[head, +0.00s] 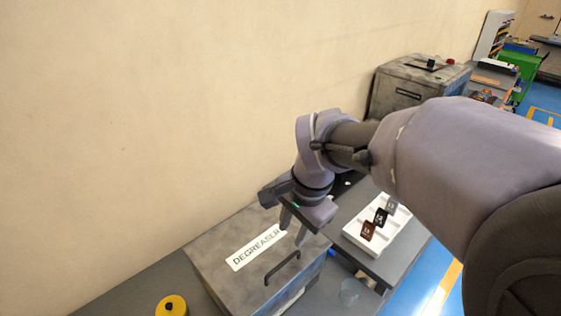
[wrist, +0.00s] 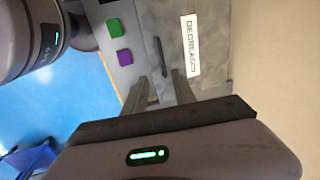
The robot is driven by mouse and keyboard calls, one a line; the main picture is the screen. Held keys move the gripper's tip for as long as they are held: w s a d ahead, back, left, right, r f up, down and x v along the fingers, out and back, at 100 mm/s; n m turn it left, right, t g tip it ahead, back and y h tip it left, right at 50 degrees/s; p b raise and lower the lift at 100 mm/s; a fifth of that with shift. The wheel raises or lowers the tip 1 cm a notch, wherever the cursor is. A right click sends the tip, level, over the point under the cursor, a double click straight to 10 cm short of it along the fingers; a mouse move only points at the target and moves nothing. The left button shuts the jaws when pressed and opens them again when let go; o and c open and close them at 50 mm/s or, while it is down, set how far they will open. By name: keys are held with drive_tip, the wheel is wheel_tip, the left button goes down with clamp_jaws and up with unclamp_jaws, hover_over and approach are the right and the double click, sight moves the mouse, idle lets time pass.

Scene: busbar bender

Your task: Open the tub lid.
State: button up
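The tub is a grey metal box (head: 215,280) labelled DEGREASER, standing against the wall at the lower middle of the head view. Its lid (head: 215,250) looks closed and carries a dark bar handle (head: 282,267) near the right edge. The label also shows in the wrist view (wrist: 189,45). My gripper (head: 293,232) points down above the lid, near the handle. Its two fingers are apart with nothing between them. In the wrist view the handle (wrist: 160,57) lies just beyond the fingertips, between their lines (wrist: 160,80). I cannot tell the exact height gap.
A yellow round object (head: 171,305) sits left of the tub. A white tray (head: 357,237) with several small cards lies to the right. Green (wrist: 115,27) and purple (wrist: 124,57) squares show beside the tub. A second grey box (head: 395,90) stands farther back. The wall is close behind.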

sight(278, 266)
drive_tip(key=b+x, duration=0.1)
drive_tip(key=x, duration=0.5)
drive_tip(key=b+x, duration=0.1)
drive_tip(key=x, duration=0.5)
drive_tip(key=b+x, duration=0.2)
drive_tip(key=x, duration=0.4)
drive_tip(key=shift+w+a+r, duration=0.1)
drive_tip(key=shift+a, duration=0.2)
clamp_jaws()
idle(0.4)
